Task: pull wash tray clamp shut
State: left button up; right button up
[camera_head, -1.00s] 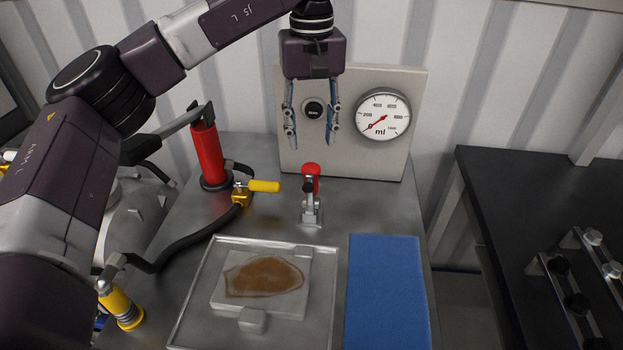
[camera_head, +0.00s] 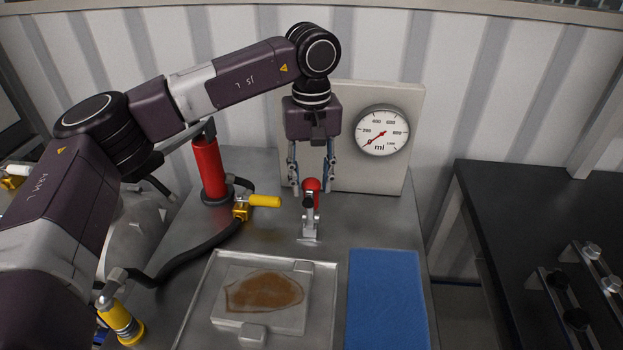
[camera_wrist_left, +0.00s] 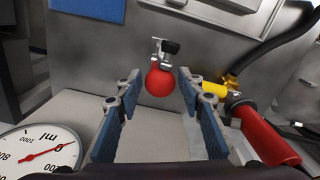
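The wash tray (camera_head: 327,300) is a shallow metal tray at the front of the bench, with a brown-stained block (camera_head: 265,292) in it. The clamp (camera_head: 310,222) stands upright just behind the tray and has a red knob handle (camera_head: 312,186). My left gripper (camera_head: 311,185) points down above and behind the clamp, its fingers apart around the level of the knob. In the left wrist view the red knob (camera_wrist_left: 160,79) sits ahead of and between the open fingertips, with no clear contact. My right gripper is not in view.
A gauge panel (camera_head: 370,172) stands close behind my left gripper. A red cylinder (camera_head: 209,170) and a yellow-handled valve (camera_head: 263,201) with a black hose are left of the clamp. A blue mat (camera_head: 386,300) lies right of the tray. A dark table (camera_head: 530,200) is farther right.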

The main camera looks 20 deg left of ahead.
pick_arm(q)
grip_shut()
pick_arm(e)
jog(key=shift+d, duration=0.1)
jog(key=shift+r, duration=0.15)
pick_arm(q)
jog(key=w+g+p, duration=0.1)
jog(key=p, duration=0.1)
jog(key=shift+r+p, duration=0.3)
jog(key=shift+p, duration=0.05)
jog(key=p, duration=0.1)
jog(key=w+g, duration=0.1)
jog(key=w+p, duration=0.1)
jog(key=shift+a+f+g+h+p, duration=0.25)
jog(key=shift+f+g+h+p, duration=0.05)
jog(key=shift+f+g+p, duration=0.1)
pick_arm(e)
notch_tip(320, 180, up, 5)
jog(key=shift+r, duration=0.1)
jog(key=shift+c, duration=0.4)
